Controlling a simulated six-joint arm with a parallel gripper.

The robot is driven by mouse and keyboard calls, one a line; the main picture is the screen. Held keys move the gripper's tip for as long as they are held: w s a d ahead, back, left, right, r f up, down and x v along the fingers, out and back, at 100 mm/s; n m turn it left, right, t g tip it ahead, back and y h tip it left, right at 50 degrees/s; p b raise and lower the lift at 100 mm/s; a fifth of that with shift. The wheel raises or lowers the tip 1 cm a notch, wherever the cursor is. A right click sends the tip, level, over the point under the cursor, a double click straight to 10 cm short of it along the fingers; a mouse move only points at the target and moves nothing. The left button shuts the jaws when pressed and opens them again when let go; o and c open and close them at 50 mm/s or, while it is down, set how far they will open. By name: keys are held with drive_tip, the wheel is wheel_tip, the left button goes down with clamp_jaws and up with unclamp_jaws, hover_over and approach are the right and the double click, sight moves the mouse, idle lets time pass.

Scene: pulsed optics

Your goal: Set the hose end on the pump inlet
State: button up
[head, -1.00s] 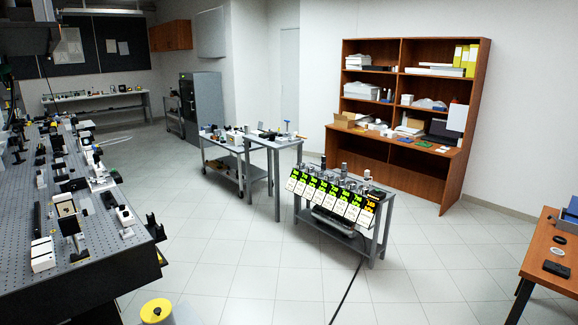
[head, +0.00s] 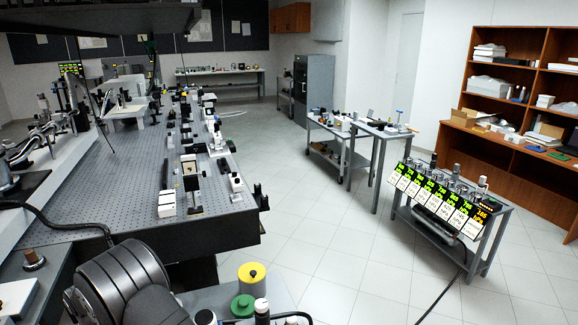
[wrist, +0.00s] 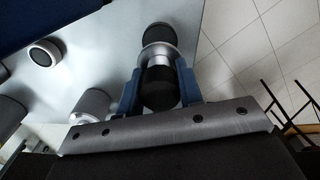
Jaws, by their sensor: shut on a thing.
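In the wrist view, my gripper (wrist: 158,90), with two blue fingers, is shut on a dark, round-ended piece with a silver collar, which I take to be the hose end (wrist: 158,52). Its underside and what lies below it are hidden. I cannot tell whether either is the pump inlet. In the head view, a black hose (head: 290,316) curves at the bottom edge, and my gripper is out of sight.
A perforated optics bench (head: 110,165) with several mounts fills the left. A yellow cylinder (head: 252,278) and a green round piece (head: 243,305) stand near my arm. A grey cart with several lit displays (head: 437,200) stands right.

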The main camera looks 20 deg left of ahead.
idle(0.4)
drive_tip(key=s+d+r, duration=0.1)
drive_tip(key=d+r, duration=0.8)
drive_tip(key=r, duration=0.4)
drive_tip(key=s+d+r, duration=0.1)
drive_tip(key=d+r, duration=0.8)
drive_tip(key=r, duration=0.5)
drive_tip(key=shift+s+d+r, duration=0.25)
drive_tip(key=shift+d+r, duration=0.05)
drive_tip(key=shift+d, duration=0.05)
drive_tip(key=shift+f, duration=0.1)
drive_tip(key=shift+f, duration=2.75)
drive_tip(key=shift+f, duration=1.05)
drive_tip(key=o, duration=1.2)
drive_tip(key=shift+f, duration=0.1)
drive_tip(key=shift+c, duration=0.2)
